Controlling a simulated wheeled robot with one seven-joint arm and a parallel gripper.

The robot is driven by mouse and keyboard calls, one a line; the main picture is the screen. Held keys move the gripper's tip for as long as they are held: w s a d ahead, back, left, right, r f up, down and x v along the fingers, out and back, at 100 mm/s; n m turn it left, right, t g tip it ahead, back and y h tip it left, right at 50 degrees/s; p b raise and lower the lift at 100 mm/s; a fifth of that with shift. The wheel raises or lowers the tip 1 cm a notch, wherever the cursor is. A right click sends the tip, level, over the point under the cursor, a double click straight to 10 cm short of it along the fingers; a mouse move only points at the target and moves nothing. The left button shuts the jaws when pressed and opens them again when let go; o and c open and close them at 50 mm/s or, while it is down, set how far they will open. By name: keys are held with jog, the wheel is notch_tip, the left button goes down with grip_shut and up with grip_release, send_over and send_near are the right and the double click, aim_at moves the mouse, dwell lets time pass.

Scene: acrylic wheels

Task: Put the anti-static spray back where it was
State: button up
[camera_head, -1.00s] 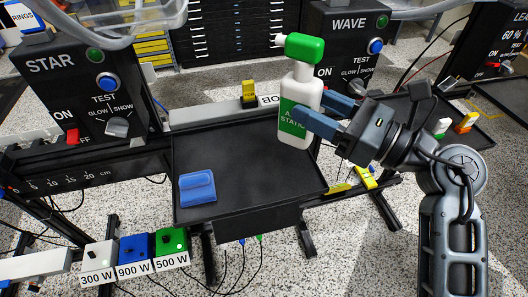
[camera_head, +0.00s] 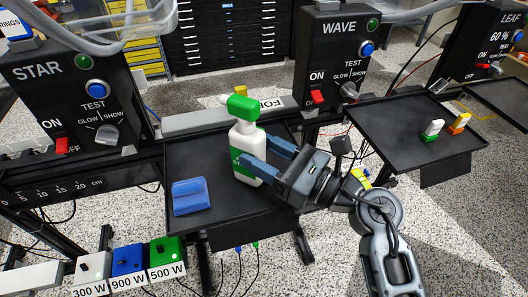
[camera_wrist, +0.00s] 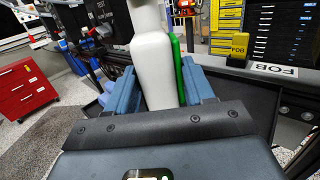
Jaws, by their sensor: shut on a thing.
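The anti-static spray (camera_head: 248,158) is a white bottle with a green trigger head and a green label. My gripper (camera_head: 262,158) has its blue fingers shut on the bottle's sides, coming from the right. The bottle is upright over the right part of the black tray (camera_head: 215,222); I cannot tell whether its base touches the tray. In the wrist view the white bottle (camera_wrist: 154,72) stands between the two blue fingers (camera_wrist: 160,92), its top cut off by the frame.
A folded blue cloth (camera_head: 189,196) lies on the tray left of the bottle. The STAR box (camera_head: 75,90) and WAVE box (camera_head: 335,60) stand behind. A right-hand tray (camera_head: 405,130) holds small green-white and orange-white items. A FOB sign (camera_head: 275,103) sits at the tray's back edge.

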jog(key=shift+f, duration=0.15)
jog(key=o, duration=0.7)
jog(key=shift+c, duration=0.2)
jog(key=shift+r, duration=0.2)
jog(key=b+v, duration=0.1)
jog(key=v, duration=1.1)
